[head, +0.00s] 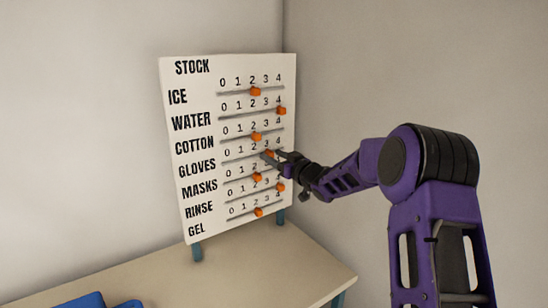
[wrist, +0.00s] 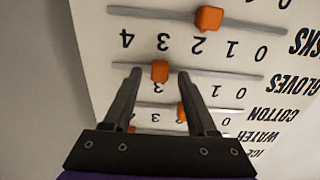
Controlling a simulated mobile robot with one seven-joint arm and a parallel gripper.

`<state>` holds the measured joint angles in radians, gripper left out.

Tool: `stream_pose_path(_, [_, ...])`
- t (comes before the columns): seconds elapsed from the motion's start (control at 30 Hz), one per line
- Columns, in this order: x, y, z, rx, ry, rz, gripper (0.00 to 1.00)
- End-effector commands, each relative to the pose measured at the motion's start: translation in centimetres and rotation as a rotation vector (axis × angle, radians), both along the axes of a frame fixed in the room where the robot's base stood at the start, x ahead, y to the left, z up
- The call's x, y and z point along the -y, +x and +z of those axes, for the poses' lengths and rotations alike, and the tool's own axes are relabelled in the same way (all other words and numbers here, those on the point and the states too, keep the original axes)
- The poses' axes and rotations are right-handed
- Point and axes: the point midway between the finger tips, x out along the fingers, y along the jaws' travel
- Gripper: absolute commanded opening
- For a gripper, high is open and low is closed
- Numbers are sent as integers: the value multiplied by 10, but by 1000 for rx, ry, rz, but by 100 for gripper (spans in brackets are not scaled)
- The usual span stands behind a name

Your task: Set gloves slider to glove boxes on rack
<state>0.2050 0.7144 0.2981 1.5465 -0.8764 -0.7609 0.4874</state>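The white stock board (head: 178,130) stands upright on the table with labelled rows, each with a 0–4 scale and an orange knob. The gloves slider knob (head: 269,153) is at about 3; it also shows in the wrist view (wrist: 160,70), where the picture is upside down. My gripper (head: 277,156) reaches the board from the right. In the wrist view its fingers (wrist: 159,74) stand on either side of the gloves knob, open, with a small gap on each side. No rack or glove boxes are in view.
The masks knob (wrist: 208,18) and cotton knob (wrist: 182,110), both near 2, lie close to my fingers. The beige table (head: 260,275) is clear in front of the board. A blue object (head: 85,301) shows at the lower left. Walls stand behind.

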Motion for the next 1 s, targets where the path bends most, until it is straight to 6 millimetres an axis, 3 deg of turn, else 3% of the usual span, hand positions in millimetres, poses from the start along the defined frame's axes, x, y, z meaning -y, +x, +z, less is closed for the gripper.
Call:
stream_pose_path(0.27, [1,-1,-1,-1,-1,-1,57])
stream_pose_path(0.47, [13,-16,-1,-2,-1,-3,57])
stream_pose_path(1.0, [81,-120,0,-2,-1,-3,57])
